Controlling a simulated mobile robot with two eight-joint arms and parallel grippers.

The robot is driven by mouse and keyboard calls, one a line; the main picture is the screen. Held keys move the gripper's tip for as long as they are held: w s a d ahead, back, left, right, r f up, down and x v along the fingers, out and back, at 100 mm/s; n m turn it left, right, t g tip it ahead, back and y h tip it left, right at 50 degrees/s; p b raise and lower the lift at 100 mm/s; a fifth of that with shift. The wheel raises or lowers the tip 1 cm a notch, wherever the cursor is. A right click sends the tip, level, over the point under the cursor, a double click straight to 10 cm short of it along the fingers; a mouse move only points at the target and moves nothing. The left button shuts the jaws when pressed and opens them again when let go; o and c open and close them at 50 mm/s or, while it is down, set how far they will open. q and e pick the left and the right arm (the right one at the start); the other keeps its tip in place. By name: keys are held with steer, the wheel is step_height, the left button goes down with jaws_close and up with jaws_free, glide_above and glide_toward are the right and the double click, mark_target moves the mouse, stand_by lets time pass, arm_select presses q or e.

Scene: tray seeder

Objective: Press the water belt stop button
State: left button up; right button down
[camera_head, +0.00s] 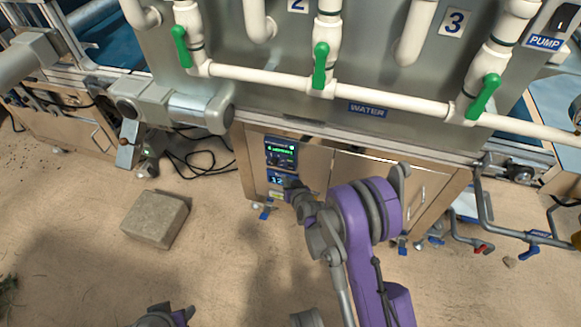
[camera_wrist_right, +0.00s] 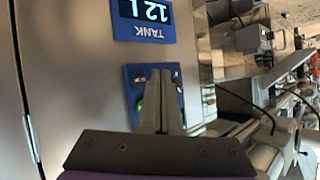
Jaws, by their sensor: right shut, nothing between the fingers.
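The water belt's control panel (camera_head: 281,152) is on the steel cabinet under the pipe labelled WATER, with a lit green display. Below it is the blue TANK display (camera_head: 277,180), also in the right wrist view (camera_wrist_right: 143,20). A small blue button plate (camera_wrist_right: 133,77) is in the wrist view, with a green button (camera_wrist_right: 139,106) at its left edge. My right gripper (camera_wrist_right: 160,77) is shut and empty, its fingertips in front of this plate, hiding its middle. Contact cannot be told; no stop button is clearly visible. In the head view my right gripper (camera_head: 290,187) is beside the TANK display.
White pipes with green valve handles (camera_head: 320,65) run above the cabinet. A concrete block (camera_head: 155,218) lies on the floor at left, near black cables (camera_head: 205,160). Grey pipes with red and blue valves (camera_head: 484,248) stand at right. Floor in front is mostly clear.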

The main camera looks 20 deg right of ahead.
mark_target(290, 167)
steer(key=shift+w+d, duration=0.65)
steer(key=shift+w, duration=0.35)
steer(key=shift+w+d, duration=0.1)
stand_by(1.3)
steer(key=shift+w+d, duration=0.15)
steer(key=shift+w, duration=0.1)
steer(key=shift+w+d, duration=0.2)
steer(key=shift+w, duration=0.1)
stand_by(0.9)
steer(key=shift+s+a, duration=0.1)
steer(key=shift+s+a+b, duration=0.3)
steer(key=shift+s+a, duration=0.05)
steer(key=shift+s, duration=0.2)
